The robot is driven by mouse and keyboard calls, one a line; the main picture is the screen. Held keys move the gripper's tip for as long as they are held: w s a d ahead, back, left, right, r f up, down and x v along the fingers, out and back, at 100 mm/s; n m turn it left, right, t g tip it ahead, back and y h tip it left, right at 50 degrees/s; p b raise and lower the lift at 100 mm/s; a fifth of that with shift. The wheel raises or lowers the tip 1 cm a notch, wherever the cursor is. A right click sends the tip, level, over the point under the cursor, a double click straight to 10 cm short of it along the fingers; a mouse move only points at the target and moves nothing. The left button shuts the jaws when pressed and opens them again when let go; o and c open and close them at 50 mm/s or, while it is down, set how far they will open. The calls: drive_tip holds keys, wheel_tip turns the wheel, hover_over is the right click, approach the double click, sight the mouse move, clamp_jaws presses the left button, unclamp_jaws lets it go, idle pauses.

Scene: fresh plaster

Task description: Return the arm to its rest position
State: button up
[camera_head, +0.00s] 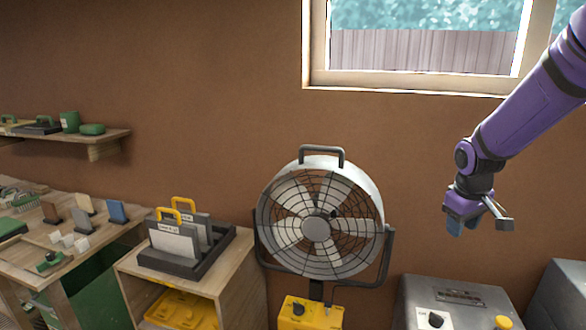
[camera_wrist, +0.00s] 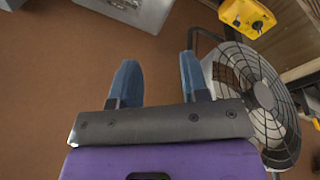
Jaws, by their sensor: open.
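My purple arm reaches in from the right edge of the head view. My gripper (camera_head: 468,226) hangs at its end, in the air in front of the brown wall. It is above the grey metal box and to the right of the fan. In the wrist view my gripper (camera_wrist: 154,72) shows two blue fingers spread apart. Nothing is between them, only brown surface behind. No object is held.
A large caged fan (camera_head: 318,225) stands left of my gripper, with a yellow control box (camera_head: 310,313) below it. A grey metal box (camera_head: 455,303) stands below my gripper. A wooden cabinet (camera_head: 245,262), a workbench and a wall shelf (camera_head: 112,135) are at left. A window frame (camera_head: 400,82) is above.

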drive_tip(key=s+a+r+m+t, duration=0.2)
drive_tip(key=s+a+r, duration=0.3)
drive_tip(key=s+r, duration=0.7)
drive_tip(key=s+a+r, duration=0.1)
drive_tip(key=s+a, duration=0.1)
drive_tip(key=s, duration=0.5)
drive_tip(key=s+a+r+m+t+y, duration=0.1)
drive_tip(key=s+a+r, duration=0.1)
drive_tip(key=s, duration=0.6)
drive_tip(key=shift+s+r+m, duration=0.15)
drive_tip(key=shift+m, duration=0.15)
drive_tip(key=shift+d, duration=0.2)
